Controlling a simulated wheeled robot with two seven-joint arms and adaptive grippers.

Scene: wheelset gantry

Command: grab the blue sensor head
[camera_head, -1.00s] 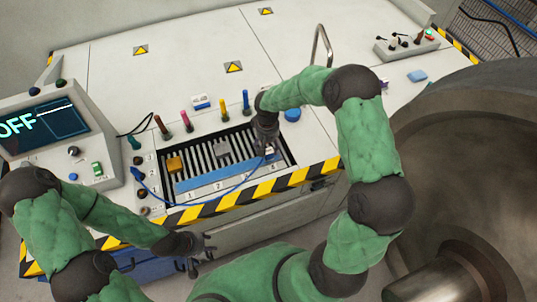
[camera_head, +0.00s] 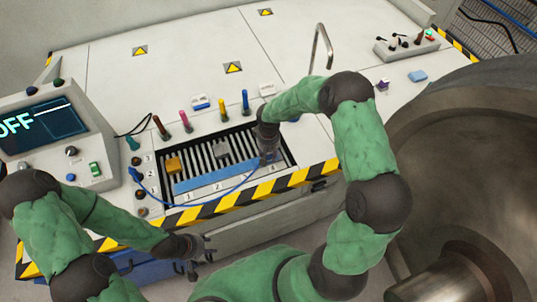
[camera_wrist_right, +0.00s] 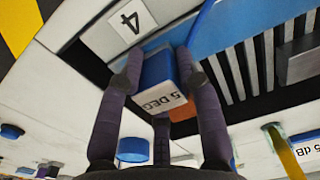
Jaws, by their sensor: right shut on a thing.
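The blue sensor head (camera_wrist_right: 159,68) is a small block with a blue face and a white "5 DEG" label, with a blue cable running near it. In the right wrist view it sits between the two fingers of my right gripper (camera_wrist_right: 160,70), which is shut on it, beside the slot plate marked 4. In the head view my right gripper (camera_head: 268,158) is low at the right end of the slotted bay and hides most of the head. My left gripper (camera_head: 200,248) is empty in front of the bench edge, its fingers apart.
The blue cable (camera_head: 215,204) loops across the front. A metal hook (camera_head: 322,45) rises behind, and a large metal wheel (camera_head: 470,150) stands at right.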

